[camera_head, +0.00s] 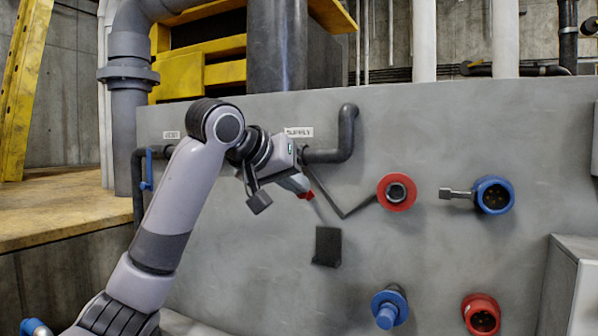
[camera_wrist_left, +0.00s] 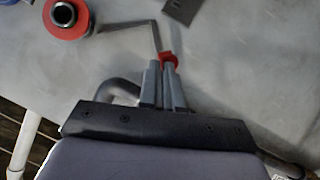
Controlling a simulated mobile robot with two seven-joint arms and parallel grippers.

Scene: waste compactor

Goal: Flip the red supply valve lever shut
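The red valve lever (camera_head: 307,195) shows as a small red piece at the tips of my left gripper (camera_head: 298,185), in front of the grey panel. The wrist view shows red (camera_wrist_left: 169,60) at the ends of the two grey fingers (camera_wrist_left: 161,66), mostly by the right one. The fingers are close together with a narrow gap. I cannot tell whether they grip the lever or only touch it. The valve body is hidden by my gripper. My right gripper is out of view.
A red round fitting (camera_head: 397,192) and a thin bent rod (camera_head: 345,216) are right of my gripper. A blue fitting (camera_head: 493,195) is farther right. A dark plate (camera_head: 327,246) is below. A blue lever (camera_head: 147,170) is on the left pipe. A grey box (camera_head: 572,290) stands lower right.

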